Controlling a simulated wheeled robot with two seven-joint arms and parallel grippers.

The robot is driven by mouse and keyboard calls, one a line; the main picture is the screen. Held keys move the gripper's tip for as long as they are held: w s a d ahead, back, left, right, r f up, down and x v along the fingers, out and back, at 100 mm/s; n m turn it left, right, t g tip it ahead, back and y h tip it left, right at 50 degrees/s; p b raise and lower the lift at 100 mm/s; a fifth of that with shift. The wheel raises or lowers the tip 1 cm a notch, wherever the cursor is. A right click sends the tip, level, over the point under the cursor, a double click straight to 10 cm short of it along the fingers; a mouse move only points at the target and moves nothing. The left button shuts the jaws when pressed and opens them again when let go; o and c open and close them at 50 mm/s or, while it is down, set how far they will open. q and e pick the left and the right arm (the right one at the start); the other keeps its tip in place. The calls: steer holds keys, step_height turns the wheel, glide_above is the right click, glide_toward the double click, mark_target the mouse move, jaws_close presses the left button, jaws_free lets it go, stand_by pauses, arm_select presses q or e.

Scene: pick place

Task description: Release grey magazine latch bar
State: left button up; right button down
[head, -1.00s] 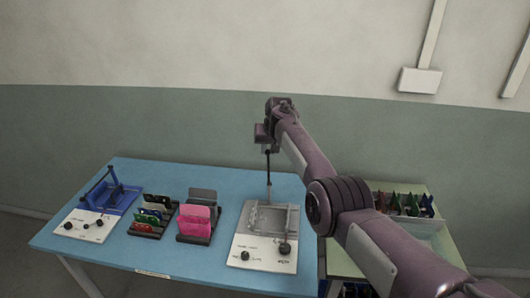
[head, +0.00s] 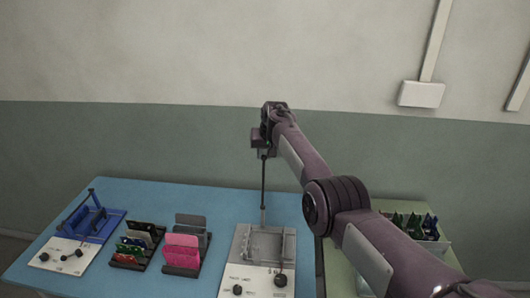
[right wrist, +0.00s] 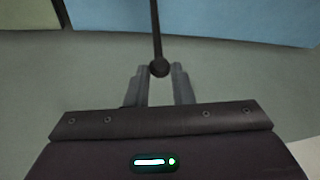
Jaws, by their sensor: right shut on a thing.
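The grey magazine fixture (head: 277,229) stands on a white panel with black knobs, near the right end of the blue table. Its latch bar (head: 263,187), a thin dark rod, rises upright from the back of the fixture. My right gripper (head: 263,152) is at the bar's top end, well above the table. In the right wrist view, its two grey fingers (right wrist: 160,76) are shut on the round dark end of the bar (right wrist: 157,30). The bar's foot is small, and I cannot tell its latch state. My left gripper is not in view.
A blue fixture (head: 99,222) with its own bar stands at the left. Racks with green and red boards (head: 134,246) and pink boards (head: 182,249) stand between. A green side table (head: 338,267) with a bin of coloured pieces (head: 415,225) is at right.

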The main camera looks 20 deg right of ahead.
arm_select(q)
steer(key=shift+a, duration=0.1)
arm_select(e)
steer(key=shift+w+d+r, duration=0.35)
steer(key=shift+r, duration=0.25)
steer(key=c, duration=1.6)
jaws_free()
steer(key=o, duration=0.3)
steer(key=shift+w+d+f, duration=0.25)
steer(key=shift+w+f, duration=0.15)
steer(key=shift+f, duration=0.25)
steer(key=shift+o, duration=0.2)
steer(key=shift+s+a+r, duration=0.25)
steer(key=shift+s+r, duration=0.15)
steer(key=shift+s+d+r, duration=0.1)
steer(key=shift+s+r, duration=0.15)
steer(key=shift+r, duration=0.4)
arm_select(q)
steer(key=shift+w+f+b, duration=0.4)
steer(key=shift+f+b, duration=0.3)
steer(key=shift+b, duration=0.05)
arm_select(e)
steer(key=v, duration=0.5)
steer(key=shift+d+r, duration=0.1)
